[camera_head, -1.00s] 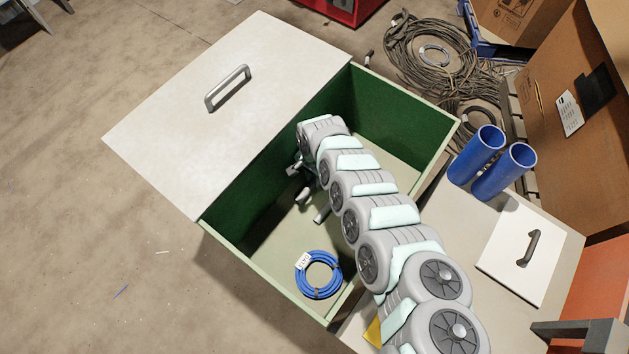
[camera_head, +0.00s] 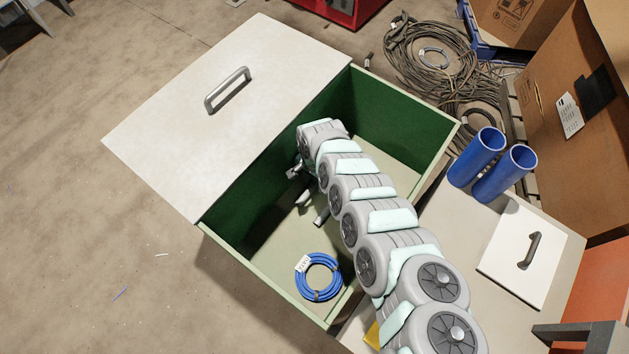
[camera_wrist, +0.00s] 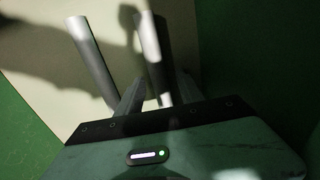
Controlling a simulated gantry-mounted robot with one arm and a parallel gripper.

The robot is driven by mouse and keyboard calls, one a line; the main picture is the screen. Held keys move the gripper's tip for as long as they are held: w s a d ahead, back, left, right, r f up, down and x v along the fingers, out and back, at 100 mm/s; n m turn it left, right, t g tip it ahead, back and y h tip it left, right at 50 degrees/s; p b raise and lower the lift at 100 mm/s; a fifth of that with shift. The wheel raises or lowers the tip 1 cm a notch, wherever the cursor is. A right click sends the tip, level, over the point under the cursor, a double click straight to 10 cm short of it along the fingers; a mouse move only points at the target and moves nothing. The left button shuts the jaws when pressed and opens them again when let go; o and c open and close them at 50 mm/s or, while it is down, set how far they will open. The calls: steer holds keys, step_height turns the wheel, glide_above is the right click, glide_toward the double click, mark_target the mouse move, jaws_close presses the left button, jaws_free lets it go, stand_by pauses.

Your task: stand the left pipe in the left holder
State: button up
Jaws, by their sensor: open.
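Two grey pipes lie on the floor of the green box; one pipe (camera_wrist: 90,55) is at the left of the wrist view, the other pipe (camera_wrist: 151,48) near its middle. I cannot tell which the task calls left. My gripper (camera_wrist: 157,88) is open, its fingers on either side of the middle pipe's near part; contact is unclear. Two upright blue open tubes, the left holder (camera_head: 476,158) and right holder (camera_head: 505,174), stand on the bench.
The green box (camera_head: 400,125) has raised walls around my gripper. A coiled blue cable (camera_head: 319,278) lies inside it. A white lid with a handle (camera_head: 185,105) covers its left side. A smaller white panel (camera_head: 520,262) lies on the bench by the holders.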

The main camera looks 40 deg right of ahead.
step_height(320, 180, up, 12)
steer(key=p, duration=0.5)
steer(key=shift+p, duration=0.3)
